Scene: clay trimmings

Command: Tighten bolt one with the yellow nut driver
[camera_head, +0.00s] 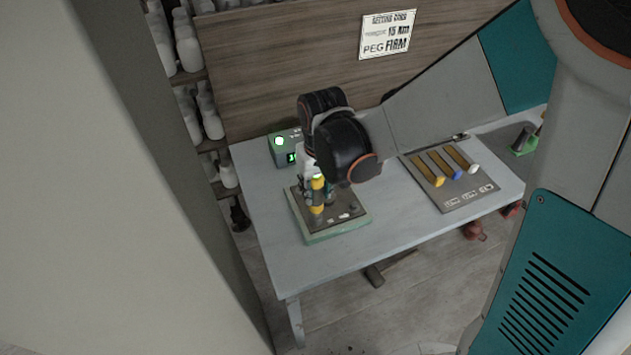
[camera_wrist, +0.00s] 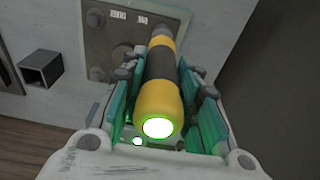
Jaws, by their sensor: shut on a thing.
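The yellow nut driver (camera_head: 317,196), with yellow and dark bands, stands roughly upright over the bolt plate (camera_head: 352,219). My gripper (camera_head: 318,187) is shut on it. In the wrist view the driver (camera_wrist: 158,98) lies between the teal finger pads, and its end cap glows green. Its lower end reaches down to the plate near the plate's left side. The driver hides its own tip, so I cannot tell which bolt it is on or whether it is seated. Other round bolt heads show on the plate in the wrist view (camera_wrist: 92,42).
A grey tray (camera_head: 457,203) on the right of the table (camera_head: 400,232) holds several bars with yellow, blue and white ends. A control box (camera_head: 284,149) with a lit green display stands behind the plate. A sign (camera_head: 387,34) reading "PEG FIRM" hangs on the wooden panel.

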